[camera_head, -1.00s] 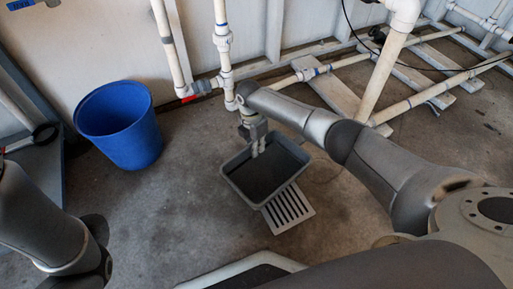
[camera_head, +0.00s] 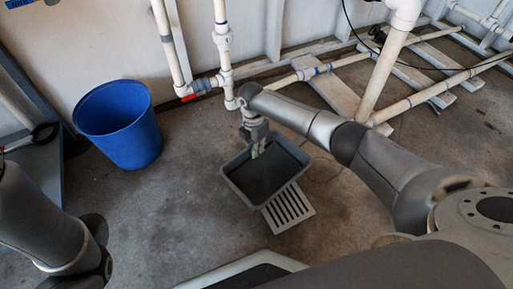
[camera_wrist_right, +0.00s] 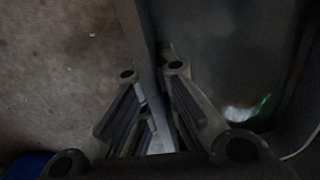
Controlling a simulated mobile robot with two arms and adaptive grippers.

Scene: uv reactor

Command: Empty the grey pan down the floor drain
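The grey pan (camera_head: 236,190) sits on the floor in the middle of the head view, its near right side against or over the slotted floor drain (camera_head: 288,209). I cannot tell if it is lifted. My right gripper (camera_head: 258,152) points down at the pan's far wall. In the right wrist view the fingers (camera_wrist_right: 152,72) stand either side of the pan's wall (camera_wrist_right: 147,50), close in on it. A bright reflection shows inside the pan there; how much liquid it holds is unclear. My left gripper (camera_head: 104,268) is dark, low at the left, its fingers hidden.
A blue bucket (camera_head: 119,125) stands left of the pan. White pipes (camera_head: 226,60) with a red-handled valve (camera_head: 195,90) rise behind the pan along the wall. A wooden pipe frame (camera_head: 335,95) lies to the back right. Floor between bucket and pan is clear.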

